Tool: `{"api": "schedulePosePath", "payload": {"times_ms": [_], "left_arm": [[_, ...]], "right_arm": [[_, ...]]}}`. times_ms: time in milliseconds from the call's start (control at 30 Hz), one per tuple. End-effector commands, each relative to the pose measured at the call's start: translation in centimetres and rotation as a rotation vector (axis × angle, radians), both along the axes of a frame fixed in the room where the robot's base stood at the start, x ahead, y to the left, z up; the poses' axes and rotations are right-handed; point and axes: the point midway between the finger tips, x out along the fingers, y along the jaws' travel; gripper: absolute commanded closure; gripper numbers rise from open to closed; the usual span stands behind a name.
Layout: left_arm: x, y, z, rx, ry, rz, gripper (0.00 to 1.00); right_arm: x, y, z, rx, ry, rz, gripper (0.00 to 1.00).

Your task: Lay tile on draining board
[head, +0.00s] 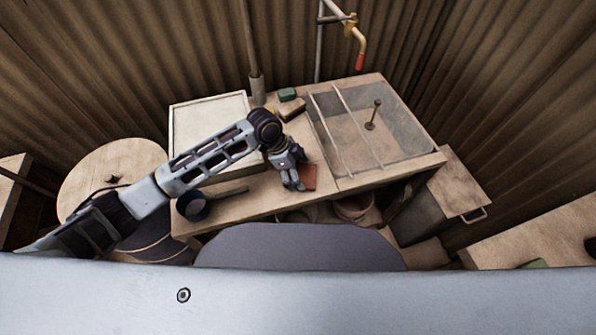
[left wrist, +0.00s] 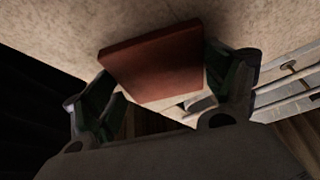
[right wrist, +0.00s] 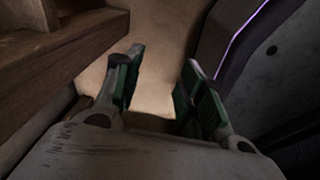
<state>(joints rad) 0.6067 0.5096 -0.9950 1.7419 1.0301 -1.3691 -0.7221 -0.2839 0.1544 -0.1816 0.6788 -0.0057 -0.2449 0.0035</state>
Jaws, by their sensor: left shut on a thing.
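A flat, square red-brown tile (head: 310,178) is at the front of the wooden counter, left of the sink-like basin. My left gripper (head: 294,183) is shut on this tile. In the left wrist view the tile (left wrist: 155,65) sits between the two fingers (left wrist: 160,95), tilted, with pale counter surface behind it. I cannot tell whether it touches the counter. I cannot tell for sure which surface is the draining board. My right gripper (right wrist: 158,90) is open and empty in the right wrist view; it is not in the head view.
A pale framed tray (head: 208,105) lies at the counter's back left. A basin with a clear panel and thin rails (head: 400,135) is at the right. A green block (head: 287,94) and a brown block (head: 292,108) are behind my left gripper. A dark round item (head: 193,206) is front left.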

Motion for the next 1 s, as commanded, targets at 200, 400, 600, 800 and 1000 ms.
{"api": "schedulePosePath", "payload": {"times_ms": [200,400,600,800,1000], "left_arm": [[0.0,0.0,0.0,-0.001,0.0,0.0,0.46],[0.0,0.0,-0.2,0.0,0.0,0.0,0.0],[0.0,0.0,-0.2,0.0,0.0,0.0,0.0],[0.0,0.0,-0.1,0.0,0.0,0.0,0.0],[0.0,0.2,0.6,0.0,-0.001,0.0,0.0]], "right_arm": [[0.0,1.3,-0.1,0.014,0.0,-0.004,0.6],[-0.4,1.4,-0.2,0.015,0.005,-0.005,0.6],[-0.8,0.7,-0.2,0.007,0.012,-0.004,0.6],[-0.7,-0.3,-0.1,-0.004,0.01,0.0,0.6],[-0.2,-0.5,0.0,-0.005,0.003,0.001,0.6]]}}
